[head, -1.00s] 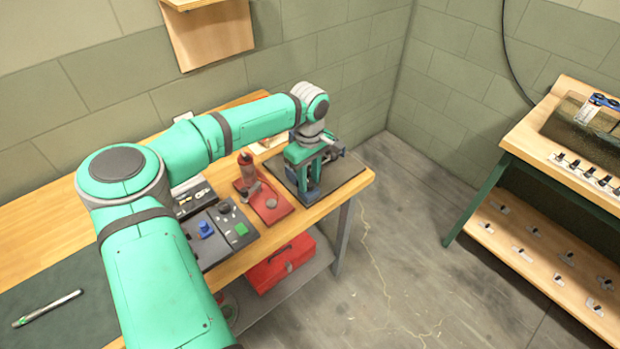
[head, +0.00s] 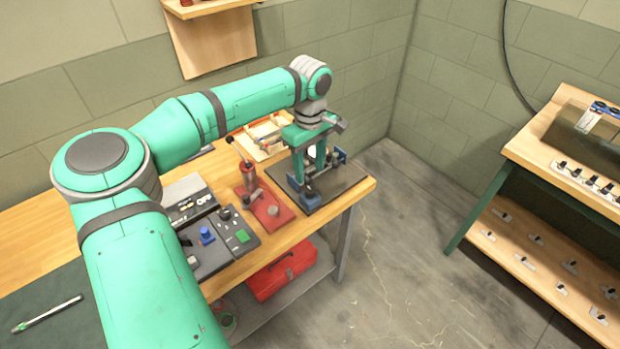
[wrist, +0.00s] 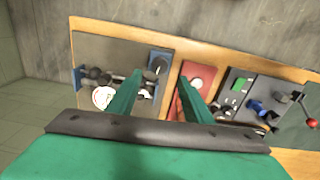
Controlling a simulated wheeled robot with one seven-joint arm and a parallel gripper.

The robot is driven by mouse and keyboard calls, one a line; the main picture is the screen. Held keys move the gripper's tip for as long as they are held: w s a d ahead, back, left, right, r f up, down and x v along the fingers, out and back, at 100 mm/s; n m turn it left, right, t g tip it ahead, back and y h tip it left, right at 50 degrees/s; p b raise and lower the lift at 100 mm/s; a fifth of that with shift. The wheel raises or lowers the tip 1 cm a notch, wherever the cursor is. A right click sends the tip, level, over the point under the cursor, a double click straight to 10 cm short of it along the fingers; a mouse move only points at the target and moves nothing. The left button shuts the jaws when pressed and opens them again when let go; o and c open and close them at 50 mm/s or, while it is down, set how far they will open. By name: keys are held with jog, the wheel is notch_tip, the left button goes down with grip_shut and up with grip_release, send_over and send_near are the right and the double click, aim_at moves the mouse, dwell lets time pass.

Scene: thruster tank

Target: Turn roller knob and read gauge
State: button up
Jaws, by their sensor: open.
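A dark plate (head: 347,180) on the bench's right end carries a fixture with blue brackets (head: 311,196). The wrist view shows the fixture's dark rollers or shaft parts (wrist: 118,78) between two blue end pieces, and a round white gauge (wrist: 103,96) with red marks. The gauge reading is too small to make out, and I cannot tell which part is the roller knob. My gripper (head: 311,168) points down above the fixture. In the wrist view its green fingers (wrist: 160,76) are apart, with nothing between them, and partly hide the fixture.
A red plate (head: 271,215) with an upright red cylinder stands beside the fixture. Left of it are a control panel (head: 215,257) with blue and green buttons and a box reading OFF (head: 188,205). A tray (head: 254,146) lies behind. A red toolbox (head: 283,272) sits below.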

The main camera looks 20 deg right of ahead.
jog(key=shift+r, duration=1.55)
jog(key=shift+d, duration=0.1)
